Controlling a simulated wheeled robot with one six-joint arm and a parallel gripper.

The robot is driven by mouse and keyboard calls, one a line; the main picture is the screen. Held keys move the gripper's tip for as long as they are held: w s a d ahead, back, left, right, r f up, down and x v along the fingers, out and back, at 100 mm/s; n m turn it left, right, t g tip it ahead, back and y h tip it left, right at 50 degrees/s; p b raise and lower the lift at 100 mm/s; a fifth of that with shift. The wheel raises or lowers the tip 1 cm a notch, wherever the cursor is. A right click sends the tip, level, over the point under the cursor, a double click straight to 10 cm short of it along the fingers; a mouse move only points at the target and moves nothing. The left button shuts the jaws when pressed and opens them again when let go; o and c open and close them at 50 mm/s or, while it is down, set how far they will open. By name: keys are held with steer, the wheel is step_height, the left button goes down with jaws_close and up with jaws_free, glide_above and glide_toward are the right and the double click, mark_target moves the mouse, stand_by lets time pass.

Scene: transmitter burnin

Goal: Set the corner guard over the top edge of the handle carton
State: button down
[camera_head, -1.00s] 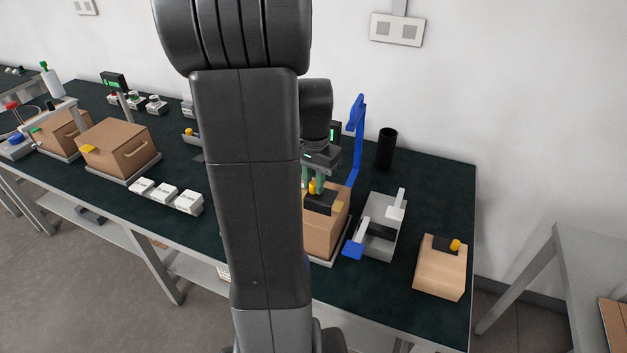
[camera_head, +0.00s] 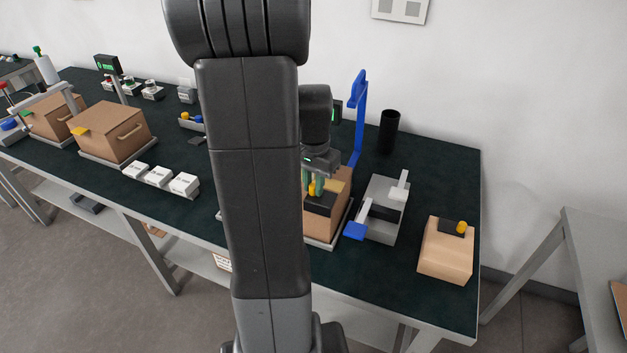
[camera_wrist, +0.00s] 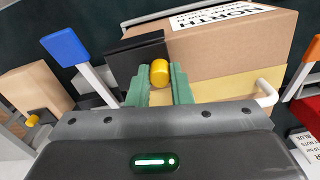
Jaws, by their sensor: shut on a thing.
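The corner guard is a black angled piece (camera_head: 319,203) with a yellow knob (camera_wrist: 159,73). My gripper (camera_wrist: 159,88) has its green fingers shut on that knob; it also shows in the head view (camera_head: 316,185). The handle carton (camera_head: 327,225) is a brown box partly hidden behind my arm. In the wrist view the carton (camera_wrist: 230,48) shows a white label, a yellowish panel and a pale handle (camera_wrist: 265,92). The black guard (camera_wrist: 135,55) is at the carton's left end there, overlapping its edge in the picture. I cannot tell whether it touches the carton.
Right of the carton stands a grey fixture (camera_head: 384,222) with a blue-ended lever (camera_head: 355,231). A tan block (camera_head: 446,252) with another black, yellow-knobbed piece is further right. A blue stand (camera_head: 357,115) and black cylinder (camera_head: 389,132) are behind. Another carton (camera_head: 110,130) stands left.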

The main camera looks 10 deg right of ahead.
mark_target(314, 185)
steer(key=shift+f, duration=0.4)
steer(key=shift+f, duration=0.2)
steer(key=c, duration=1.2)
jaws_free()
steer(key=shift+c, duration=0.2)
step_height(314, 185, up, 14)
step_height(314, 185, down, 14)
steer(key=shift+r, duration=0.25)
